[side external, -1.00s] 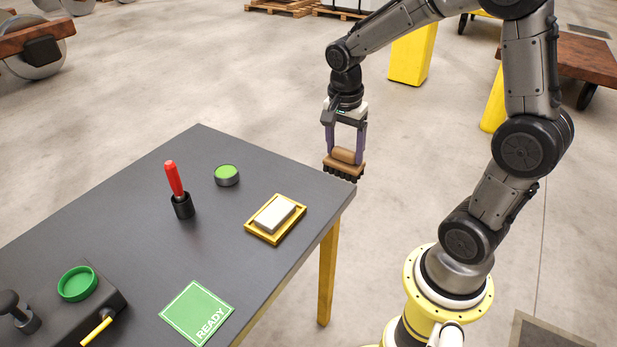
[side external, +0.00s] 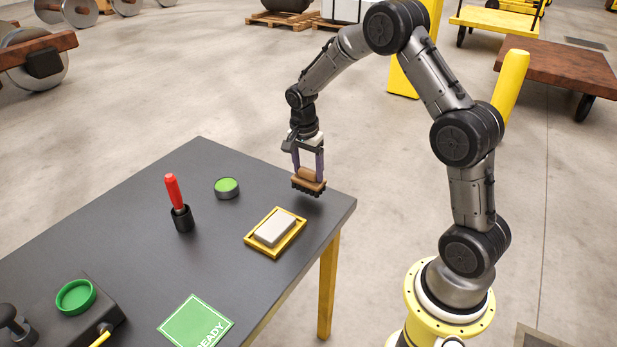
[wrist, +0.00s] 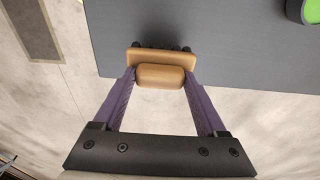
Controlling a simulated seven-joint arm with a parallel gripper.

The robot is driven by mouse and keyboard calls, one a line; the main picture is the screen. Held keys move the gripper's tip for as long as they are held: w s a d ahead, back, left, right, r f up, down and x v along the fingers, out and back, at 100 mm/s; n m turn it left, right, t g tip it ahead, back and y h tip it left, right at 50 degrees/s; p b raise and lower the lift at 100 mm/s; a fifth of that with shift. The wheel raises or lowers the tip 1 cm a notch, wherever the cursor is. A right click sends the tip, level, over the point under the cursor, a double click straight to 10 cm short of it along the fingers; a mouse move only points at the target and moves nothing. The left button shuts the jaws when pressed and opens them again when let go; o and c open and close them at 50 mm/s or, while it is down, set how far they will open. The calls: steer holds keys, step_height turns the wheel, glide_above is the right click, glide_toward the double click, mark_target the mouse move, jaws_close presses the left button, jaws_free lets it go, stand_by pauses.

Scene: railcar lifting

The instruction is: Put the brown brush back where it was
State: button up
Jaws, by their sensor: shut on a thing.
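The brown brush (side external: 309,181) has a wooden block, a rounded grip on top and dark bristles pointing down. My gripper (side external: 308,172) is shut on its grip and holds it level in the air by the table's far right corner. In the wrist view the brush (wrist: 160,70) sits between the two purple fingers of my gripper (wrist: 160,77), with the table edge under it. The grey table (side external: 120,220) carries a yellow tray (side external: 252,241) with a white block (side external: 274,228) in it, left of and nearer than the brush. No empty spot marked for the brush is clear to me.
A red-handled tool (side external: 174,190) stands upright in a black holder (side external: 182,219). A round tin with a green top (side external: 227,188) is behind the tray. A green READY card (side external: 195,322) and a dark box with a green ring (side external: 76,296) are at the front. The table's far right corner is bare.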

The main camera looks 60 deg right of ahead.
mark_target(308, 171)
steer(key=shift+f, duration=1.4)
steer(key=shift+f, duration=0.2)
steer(key=o, duration=1.2)
steer(key=shift+o, duration=0.2)
steer(key=shift+r, duration=0.15)
